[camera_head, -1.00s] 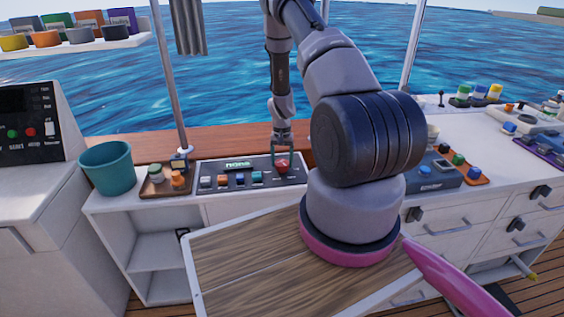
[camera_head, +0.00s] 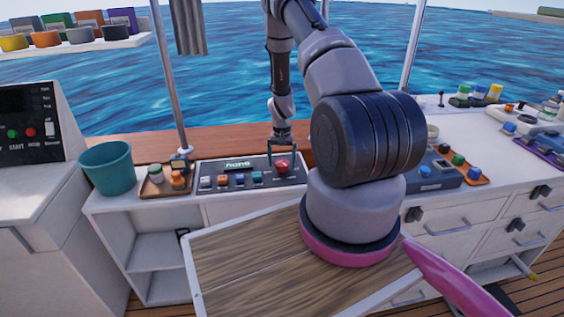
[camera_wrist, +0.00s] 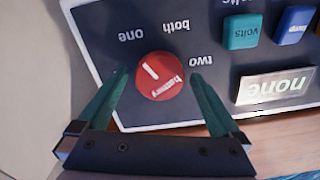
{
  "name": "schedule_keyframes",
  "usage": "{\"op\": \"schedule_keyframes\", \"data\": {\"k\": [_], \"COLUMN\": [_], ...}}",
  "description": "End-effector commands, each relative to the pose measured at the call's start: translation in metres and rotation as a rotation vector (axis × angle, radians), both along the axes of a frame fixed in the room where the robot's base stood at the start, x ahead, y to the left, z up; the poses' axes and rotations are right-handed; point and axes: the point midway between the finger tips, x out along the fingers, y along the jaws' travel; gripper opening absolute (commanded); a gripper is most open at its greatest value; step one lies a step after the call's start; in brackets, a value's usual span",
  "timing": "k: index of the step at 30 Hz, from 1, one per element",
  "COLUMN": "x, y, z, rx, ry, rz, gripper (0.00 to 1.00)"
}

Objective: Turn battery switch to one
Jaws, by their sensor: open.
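The battery switch is a round red knob (camera_wrist: 160,77) on a dark panel (camera_wrist: 105,25); in the head view the knob (camera_head: 282,166) is at the panel's right end. In the wrist view its labels are upside down: "one" at upper left, "both" above, "two" at right. The knob's white mark points up-left, somewhat left of "one". The panel's display (camera_wrist: 275,87) reads "none". My gripper (camera_wrist: 160,74) is open, with a teal finger on each side of the knob. Contact cannot be told. In the head view my gripper (camera_head: 282,153) is over the knob.
Several coloured buttons, including a teal "volts" one (camera_wrist: 241,31), sit beside the knob on the panel. A teal bucket (camera_head: 107,168) and a small tray (camera_head: 166,182) stand to the left. My arm hides part of the counter to the right.

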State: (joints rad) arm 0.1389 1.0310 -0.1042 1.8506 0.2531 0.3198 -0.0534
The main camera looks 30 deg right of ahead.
Motion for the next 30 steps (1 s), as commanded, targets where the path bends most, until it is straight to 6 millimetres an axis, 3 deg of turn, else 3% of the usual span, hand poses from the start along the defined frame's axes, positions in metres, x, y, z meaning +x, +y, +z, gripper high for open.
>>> {"op": "schedule_keyframes", "data": {"k": [5,18,30], "x": [0.001,0.001,0.0], "y": [0.0,0.0,0.0], "z": [0.014,0.095,0.108], "rx": [-0.002,-0.001,0.0], "ry": [-0.003,-0.003,0.0], "rz": [0.0,0.0,0.001], "gripper": [1.0,1.0,1.0]}}
